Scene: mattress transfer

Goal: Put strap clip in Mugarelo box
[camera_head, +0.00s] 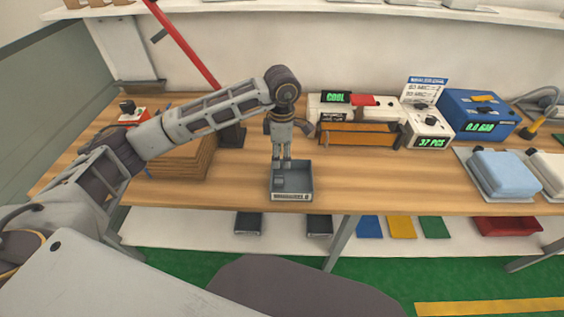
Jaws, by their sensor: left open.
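A small grey open-topped box (306,182) stands near the front edge of the wooden table. Its front carries a pale label too small to read surely; I take it as the Mugarelo box. My left gripper (281,166) points down over the back left part of this box, its fingers apart. A small grey piece (279,182) shows inside the box, just below the fingertips; it may be the strap clip, but I cannot tell surely. Nothing shows between the fingers. My right gripper is not in view.
The wooden table (400,185) is clear right of the box. Machines with green displays, including a blue one (478,112), line the back. Folded blue cloth (507,172) lies at right.

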